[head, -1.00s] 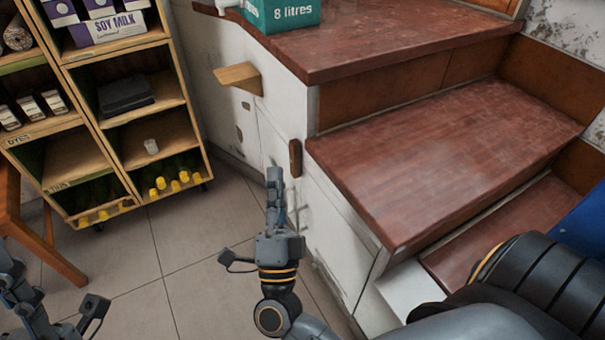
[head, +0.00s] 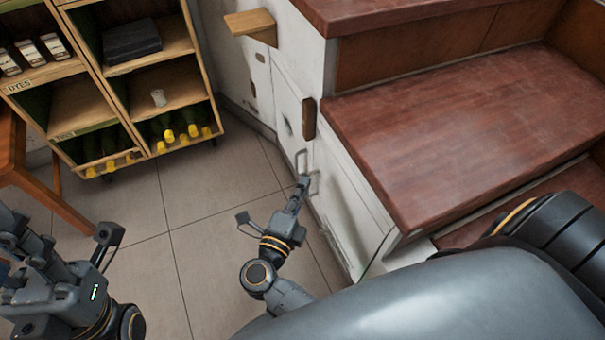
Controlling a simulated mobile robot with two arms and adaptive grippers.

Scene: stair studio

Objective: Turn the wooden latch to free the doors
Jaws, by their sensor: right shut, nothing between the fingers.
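The wooden latch (head: 309,118) is a dark brown upright block on the white front under the stairs, close to the tread's left corner. White cabinet doors (head: 289,108) with thin metal handles (head: 301,160) are set in that front, around and below the latch. My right gripper (head: 303,183) is shut and empty. Its tip is below the latch, apart from it, and overlaps the handles in the picture; I cannot tell whether it touches them. My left gripper (head: 22,245) is at the lower left, far from the latch; its finger opening is unclear.
Red-brown stair treads (head: 440,120) jut out right of the latch. A wooden block (head: 250,24) sticks out from the white wall above. A wooden shelf unit (head: 160,60) with bottles stands at left, beside an orange-brown wooden leg (head: 45,205). The tiled floor (head: 200,185) between is clear.

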